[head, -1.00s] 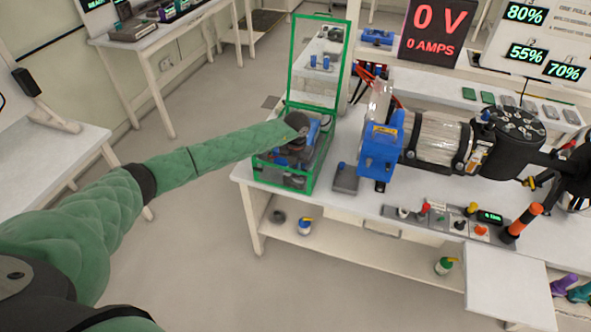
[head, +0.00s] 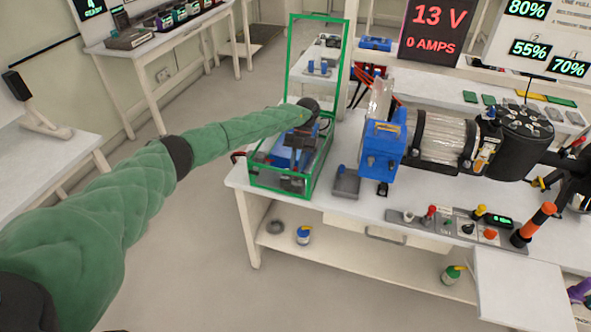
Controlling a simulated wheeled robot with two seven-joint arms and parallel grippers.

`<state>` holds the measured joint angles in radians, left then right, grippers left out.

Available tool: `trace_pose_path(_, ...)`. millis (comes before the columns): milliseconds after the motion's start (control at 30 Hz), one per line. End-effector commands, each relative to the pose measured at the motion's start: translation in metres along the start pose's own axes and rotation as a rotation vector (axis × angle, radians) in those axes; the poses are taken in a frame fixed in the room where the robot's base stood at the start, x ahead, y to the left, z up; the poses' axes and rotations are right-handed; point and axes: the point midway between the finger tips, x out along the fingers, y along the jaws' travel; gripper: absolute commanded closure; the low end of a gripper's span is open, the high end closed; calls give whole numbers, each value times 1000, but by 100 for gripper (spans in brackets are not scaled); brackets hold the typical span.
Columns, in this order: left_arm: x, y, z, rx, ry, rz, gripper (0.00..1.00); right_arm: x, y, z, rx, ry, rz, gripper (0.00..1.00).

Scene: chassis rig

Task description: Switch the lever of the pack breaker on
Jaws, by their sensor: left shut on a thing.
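The green-framed box (head: 249,165) stands at the left end of the main bench, its clear lid raised. Blue and dark parts of the pack breaker (head: 284,157) show inside it. My left arm reaches in from the left, and my left gripper (head: 297,142) points down into the box, shut on what seems to be the breaker's lever. The fingertips and the lever are largely hidden by the wrist and frame. My right gripper is not in view.
A grey pedal-like block (head: 345,184) and a blue-ended motor rig (head: 381,148) stand right of the box. A control strip (head: 455,226) lies at the bench front. The display (head: 437,28) reads 13 V, 0 AMPS. Floor left of the bench is clear.

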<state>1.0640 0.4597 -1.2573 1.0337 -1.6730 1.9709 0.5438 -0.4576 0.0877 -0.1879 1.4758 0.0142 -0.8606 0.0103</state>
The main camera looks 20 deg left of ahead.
Motion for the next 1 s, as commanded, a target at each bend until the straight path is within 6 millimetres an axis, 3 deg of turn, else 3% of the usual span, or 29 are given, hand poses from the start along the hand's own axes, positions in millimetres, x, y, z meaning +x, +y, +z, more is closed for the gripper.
trace_pose_path(600,-5,0,10,-3,210,1,100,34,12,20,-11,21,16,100)
trace_pose_path(1000,-4,1,12,-1,237,0,100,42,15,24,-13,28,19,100)
